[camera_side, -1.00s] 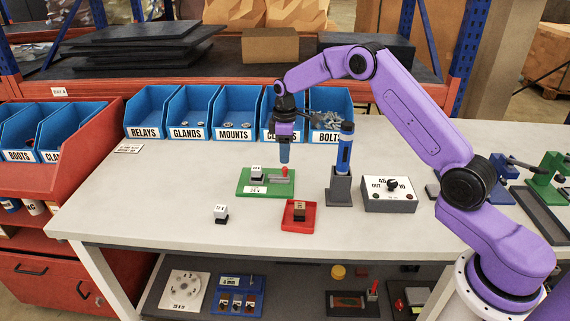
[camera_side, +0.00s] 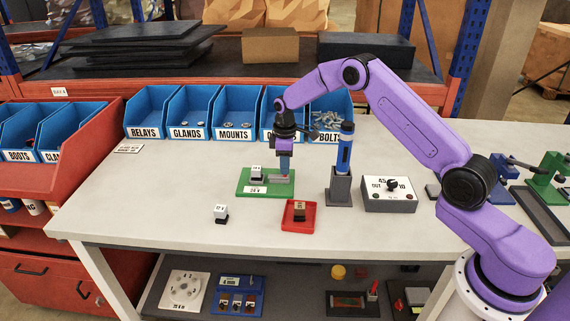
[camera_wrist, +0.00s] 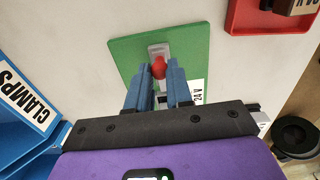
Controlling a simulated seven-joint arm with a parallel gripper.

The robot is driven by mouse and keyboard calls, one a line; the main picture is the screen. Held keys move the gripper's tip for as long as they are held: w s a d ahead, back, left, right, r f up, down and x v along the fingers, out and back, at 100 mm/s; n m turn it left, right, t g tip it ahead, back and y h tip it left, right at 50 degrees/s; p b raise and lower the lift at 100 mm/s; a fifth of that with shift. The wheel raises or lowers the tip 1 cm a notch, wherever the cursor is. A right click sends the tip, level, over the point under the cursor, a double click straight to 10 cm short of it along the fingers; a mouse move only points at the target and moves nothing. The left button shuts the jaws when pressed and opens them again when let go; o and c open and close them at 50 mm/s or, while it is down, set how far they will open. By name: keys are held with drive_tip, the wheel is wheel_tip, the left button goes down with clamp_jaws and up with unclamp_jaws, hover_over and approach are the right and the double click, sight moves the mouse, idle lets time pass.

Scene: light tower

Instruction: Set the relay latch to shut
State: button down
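The relay latch is a grey piece (camera_side: 281,180) with a red knob, on a green board (camera_side: 246,190). In the wrist view the red knob (camera_wrist: 158,69) stands on the grey latch plate (camera_wrist: 158,50). My gripper (camera_side: 285,173) is lowered over the latch and hides the knob in the side view. In the wrist view the blue fingers of my gripper (camera_wrist: 160,72) are apart, one on each side of the knob; I cannot tell whether they touch it. A white-topped block with a black base (camera_side: 256,174) sits on the board left of the latch.
A red tray (camera_side: 299,227) with a dark block stands in front of the board, and a loose white-topped block (camera_side: 220,214) lies to its left. A blue cylinder in a grey stand (camera_side: 341,188) and a dial box (camera_side: 390,194) stand to the right. Blue bins (camera_side: 195,118) line the back.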

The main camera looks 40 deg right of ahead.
sight(276, 176)
drive_tip(key=shift+w+a, duration=0.9)
drive_tip(key=shift+w, duration=0.05)
drive_tip(key=shift+a, duration=0.1)
drive_tip(key=c, duration=1)
unclamp_jaws()
drive_tip(key=shift+r, duration=0.25)
wheel_tip(276, 176, up, 17)
